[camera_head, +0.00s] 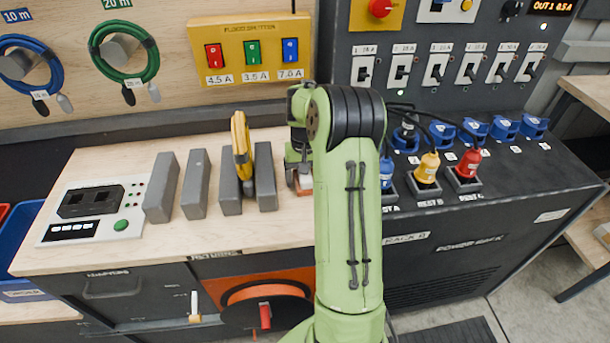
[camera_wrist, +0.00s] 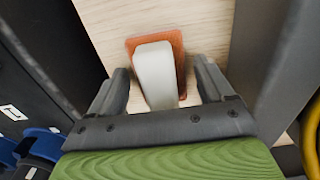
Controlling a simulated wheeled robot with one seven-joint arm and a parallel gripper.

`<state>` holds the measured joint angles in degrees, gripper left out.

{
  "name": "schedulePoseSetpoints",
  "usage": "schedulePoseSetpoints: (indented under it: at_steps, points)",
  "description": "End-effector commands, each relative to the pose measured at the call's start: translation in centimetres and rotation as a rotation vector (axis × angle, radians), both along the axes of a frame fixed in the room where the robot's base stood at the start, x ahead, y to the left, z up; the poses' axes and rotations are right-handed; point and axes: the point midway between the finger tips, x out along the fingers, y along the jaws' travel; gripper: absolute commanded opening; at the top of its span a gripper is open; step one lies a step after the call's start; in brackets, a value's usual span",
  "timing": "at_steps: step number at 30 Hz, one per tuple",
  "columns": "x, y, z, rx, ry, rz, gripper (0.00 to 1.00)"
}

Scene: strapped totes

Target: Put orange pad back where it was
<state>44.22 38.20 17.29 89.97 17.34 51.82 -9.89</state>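The orange pad (camera_wrist: 178,42) lies on the pale wooden bench top in the wrist view, with a whitish raised grip (camera_wrist: 154,68) on it. My gripper (camera_wrist: 161,66) is over it, with one finger on each side of the grip and a gap showing on both sides. It is open and holds nothing. In the head view my gripper (camera_head: 299,176) is low at the bench, right of the grey blocks. A small orange edge of the pad (camera_head: 304,193) shows beneath it; my arm hides much of the rest.
Several grey upright blocks (camera_head: 195,184) stand to the left, with a yellow tool (camera_head: 241,146) between two of them. A black rack with blue, yellow (camera_head: 428,168) and red plugs (camera_head: 468,164) stands close on the right. Bare bench lies in front of the blocks.

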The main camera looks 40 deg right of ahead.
Motion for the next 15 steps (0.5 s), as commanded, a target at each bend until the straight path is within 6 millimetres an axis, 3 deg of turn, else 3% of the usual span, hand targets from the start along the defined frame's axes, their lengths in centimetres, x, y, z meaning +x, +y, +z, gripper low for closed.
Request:
schedulePoseSetpoints:
  at_steps: [9, 11, 15]
  points:
    - [0.0, 0.0, 0.4, 0.0, 0.0, 0.0, 0.84]
    - [0.0, 0.0, 1.1, -0.001, -0.002, 0.0, 0.84]
    - [0.1, 0.0, 4.6, -0.004, -0.004, -0.001, 0.84]
